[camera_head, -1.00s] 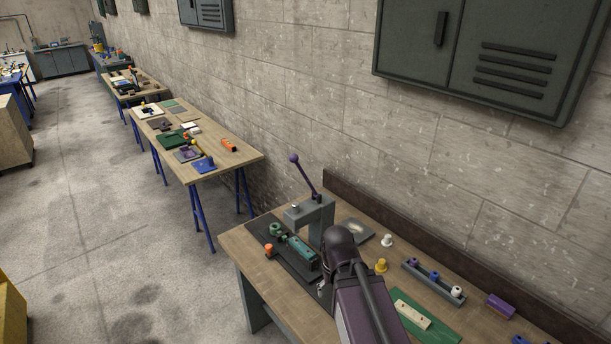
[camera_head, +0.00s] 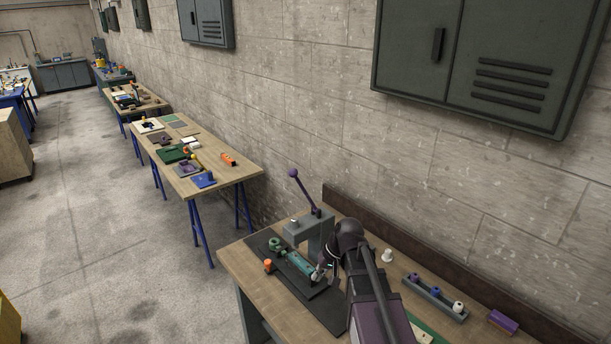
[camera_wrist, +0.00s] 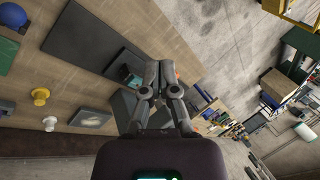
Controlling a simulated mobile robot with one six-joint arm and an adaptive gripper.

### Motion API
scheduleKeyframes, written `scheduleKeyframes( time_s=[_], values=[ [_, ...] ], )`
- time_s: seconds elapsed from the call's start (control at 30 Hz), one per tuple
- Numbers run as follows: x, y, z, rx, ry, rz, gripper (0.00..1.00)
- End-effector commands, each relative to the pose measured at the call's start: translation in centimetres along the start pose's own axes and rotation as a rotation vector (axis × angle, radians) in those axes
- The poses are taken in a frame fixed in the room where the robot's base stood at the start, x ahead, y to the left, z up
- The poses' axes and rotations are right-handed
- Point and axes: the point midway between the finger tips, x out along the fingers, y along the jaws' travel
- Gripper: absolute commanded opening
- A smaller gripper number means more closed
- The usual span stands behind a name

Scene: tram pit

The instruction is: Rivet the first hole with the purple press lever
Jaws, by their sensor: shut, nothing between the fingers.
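The purple press lever (camera_head: 304,189) slants up and left from the grey press (camera_head: 322,226), ending in a round purple knob. A teal part (camera_head: 300,262) lies on a dark mat (camera_head: 262,242) in front of the press. My gripper (camera_head: 320,273) is low beside the right end of the teal part, below the lever and apart from it. In the wrist view my gripper (camera_wrist: 158,68) is shut with nothing held, and a bit of teal (camera_wrist: 132,80) shows beside its fingers. The lever cannot be made out there. I cannot make out the first hole.
A white knob (camera_head: 387,256), a grey rack (camera_head: 435,299) with several small pieces and a purple block (camera_head: 503,322) are to the right. The wall and its ledge close off the back.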

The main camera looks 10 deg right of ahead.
Motion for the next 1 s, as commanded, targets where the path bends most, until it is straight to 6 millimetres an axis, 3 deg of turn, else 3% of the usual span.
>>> scheduleKeyframes(
  time_s=[0.03, 0.37, 0.7, 0.83, 1.0],
  values=[
    [-0.1, -0.2, -2.5, 0.020, 0.017, -0.060, 0.00],
    [-3.9, -1.4, -13.5, 0.138, 0.135, -0.468, 0.00],
    [-11.4, 0.7, -24.7, 0.260, 0.277, -0.880, 0.00],
    [-14.2, 2.0, -27.8, 0.296, 0.322, -1.005, 0.00],
    [-16.6, 3.2, -29.8, 0.323, 0.356, -1.102, 0.00]
  ],
)
